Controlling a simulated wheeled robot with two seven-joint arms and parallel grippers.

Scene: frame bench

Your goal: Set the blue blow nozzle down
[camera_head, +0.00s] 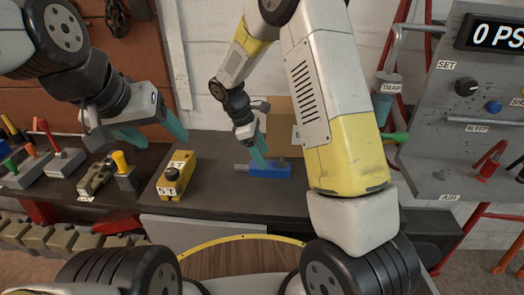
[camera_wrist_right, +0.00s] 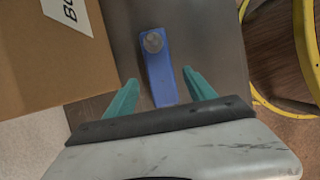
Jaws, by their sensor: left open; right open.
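My left gripper (camera_head: 152,132) is open and empty above the bench, to the left of and above a yellow block.
A cardboard box (camera_head: 281,118) stands behind the nozzle, close to my right gripper. The yellow block (camera_head: 176,176) with white labels lies to the left. Several small tools fill the bench's left end. A grey panel (camera_head: 470,120) reading 0 PSI stands at right.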

